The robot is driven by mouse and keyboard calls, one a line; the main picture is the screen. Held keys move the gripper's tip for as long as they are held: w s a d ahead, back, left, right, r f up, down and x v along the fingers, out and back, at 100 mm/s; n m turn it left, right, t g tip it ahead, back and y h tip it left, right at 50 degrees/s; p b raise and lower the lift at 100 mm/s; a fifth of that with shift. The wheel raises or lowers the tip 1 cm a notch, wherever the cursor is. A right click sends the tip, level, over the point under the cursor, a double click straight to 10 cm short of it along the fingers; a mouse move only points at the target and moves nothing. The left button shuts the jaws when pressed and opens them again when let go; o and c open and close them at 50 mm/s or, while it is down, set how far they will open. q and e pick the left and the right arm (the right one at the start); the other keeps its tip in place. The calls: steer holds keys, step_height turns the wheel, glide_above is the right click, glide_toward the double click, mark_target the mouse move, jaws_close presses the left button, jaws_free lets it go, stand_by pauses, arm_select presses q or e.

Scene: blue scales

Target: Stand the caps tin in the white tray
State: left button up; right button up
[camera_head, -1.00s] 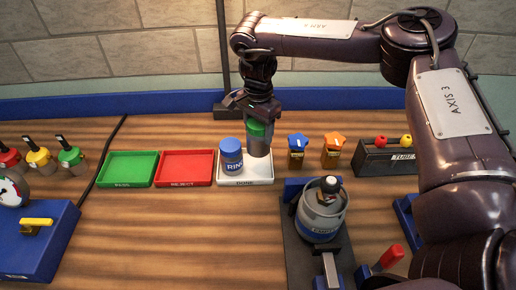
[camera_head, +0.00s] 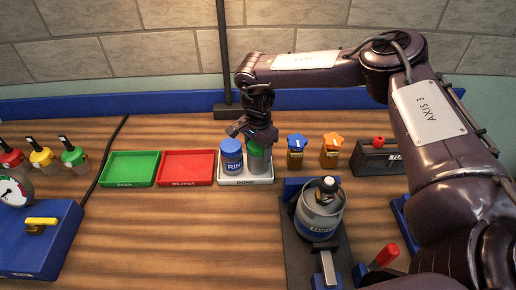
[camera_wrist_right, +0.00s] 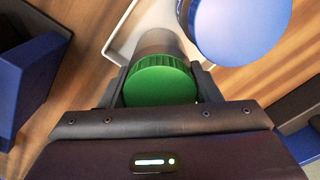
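The green-lidded tin (camera_head: 257,161), which I take as the caps tin, is upright at the right half of the white tray (camera_head: 246,182). Its label is not readable. My right gripper (camera_head: 258,143) comes down from above with its fingers on both sides of the tin. The right wrist view shows the green lid (camera_wrist_right: 160,82) between the fingers. The tin's base is at the tray floor; I cannot tell whether it touches. A blue-lidded tin marked RING (camera_head: 232,160) stands beside it in the tray's left half. My left gripper is not in view.
A red tray (camera_head: 186,168) and a green tray (camera_head: 129,168) lie left of the white tray. Blue-topped (camera_head: 296,150) and orange-topped (camera_head: 331,150) jars stand to its right. A grey canister (camera_head: 319,212) stands in front. A dark pole (camera_head: 226,60) rises behind.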

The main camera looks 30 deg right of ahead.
steer(key=o, duration=0.4)
steer(key=shift+o, duration=0.2)
steer(key=shift+r, duration=0.5)
step_height(320, 180, up, 11)
steer(key=b, duration=0.2)
steer(key=shift+r, duration=0.15)
